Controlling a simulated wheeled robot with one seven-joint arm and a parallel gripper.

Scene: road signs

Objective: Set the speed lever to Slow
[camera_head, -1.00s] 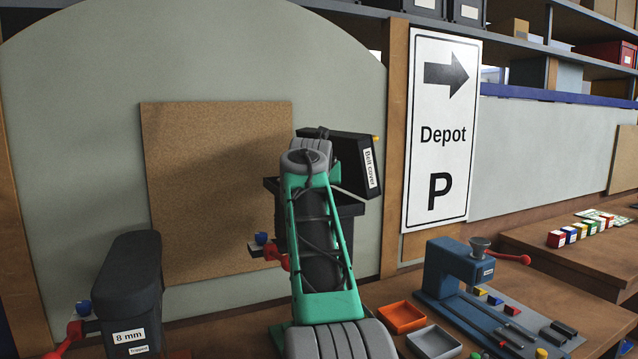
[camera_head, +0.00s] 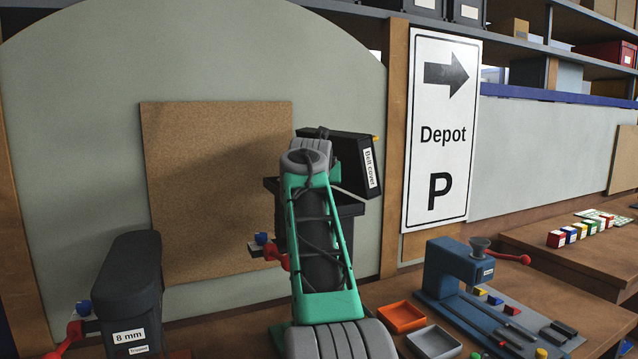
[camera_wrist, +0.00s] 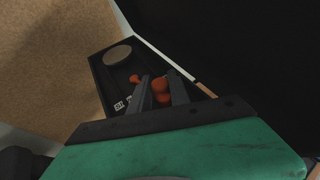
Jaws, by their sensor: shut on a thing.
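In the wrist view my gripper (camera_wrist: 160,88) reaches into a dark machine housing (camera_wrist: 103,72). Its two grey fingers are closed about an orange-red lever knob (camera_wrist: 160,98), which the fingers partly cover. Small white labels (camera_wrist: 119,104) with dark marks lie left of the fingers; their words are too small to read, so the lever's setting cannot be told. In the head view my green arm hides the gripper and the lever. The dark machine (camera_head: 349,215) behind the arm carries a raised lid labelled "Belt cover" (camera_head: 345,160).
A smaller orange knob (camera_wrist: 135,78) and a round disc (camera_wrist: 117,54) are close to my fingers. A machine labelled "8 mm" (camera_head: 130,290) stands at left. A blue press (camera_head: 447,270) and an orange tray (camera_head: 401,317) are at right.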

